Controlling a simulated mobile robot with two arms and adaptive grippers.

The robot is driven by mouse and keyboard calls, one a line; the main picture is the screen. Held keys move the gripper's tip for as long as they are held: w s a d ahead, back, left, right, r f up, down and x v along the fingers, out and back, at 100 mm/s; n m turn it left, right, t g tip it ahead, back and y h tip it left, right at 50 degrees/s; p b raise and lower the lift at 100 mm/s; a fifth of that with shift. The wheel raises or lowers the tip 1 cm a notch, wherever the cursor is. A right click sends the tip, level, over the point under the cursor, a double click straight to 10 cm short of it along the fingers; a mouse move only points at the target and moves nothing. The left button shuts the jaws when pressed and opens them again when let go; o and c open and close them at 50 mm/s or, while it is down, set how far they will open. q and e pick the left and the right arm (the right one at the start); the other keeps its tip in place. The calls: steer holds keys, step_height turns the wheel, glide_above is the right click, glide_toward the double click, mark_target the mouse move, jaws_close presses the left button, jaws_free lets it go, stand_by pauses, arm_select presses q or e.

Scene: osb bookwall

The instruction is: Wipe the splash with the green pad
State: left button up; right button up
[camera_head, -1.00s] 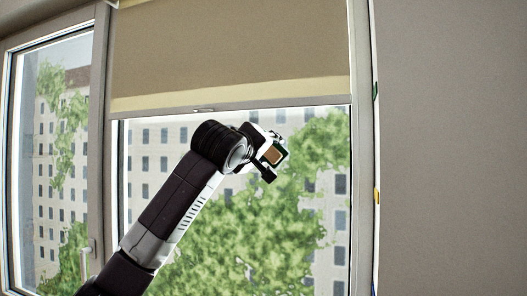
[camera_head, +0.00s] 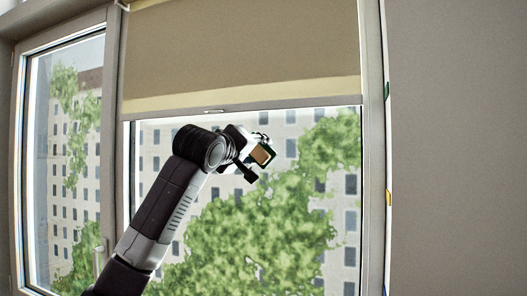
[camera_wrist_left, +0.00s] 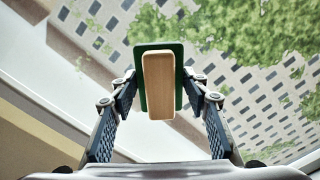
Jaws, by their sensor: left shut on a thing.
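The green pad (camera_wrist_left: 179,52) has a pale wooden block as its grip. My left gripper (camera_wrist_left: 160,86) is shut on this block, with one finger on each side of it. In the head view, the left gripper (camera_head: 255,163) holds the pad (camera_head: 262,154) up in front of the window pane, below the blind. I cannot tell whether the pad touches the glass. I cannot make out the splash in either view. My right gripper is not in view.
A beige roller blind (camera_head: 240,50) covers the upper part of the window. A grey frame post (camera_head: 372,180) and a plain grey wall (camera_head: 460,150) stand to the right. A second window pane with a handle (camera_head: 99,258) is at the left.

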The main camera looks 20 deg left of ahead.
arm_select(q)
steer(key=shift+a, duration=1)
steer(key=shift+s+d+f, duration=0.1)
steer(key=shift+s, duration=0.05)
steer(key=shift+s+d+b, duration=0.15)
steer(key=shift+s+b, duration=0.75)
steer(key=shift+s, duration=0.55)
steer(key=shift+s+d+b, duration=0.1)
steer(key=shift+s+b, duration=0.8)
steer(key=shift+s, duration=0.5)
steer(key=s+b, duration=0.1)
steer(key=s, duration=0.2)
steer(key=shift+b, duration=0.3)
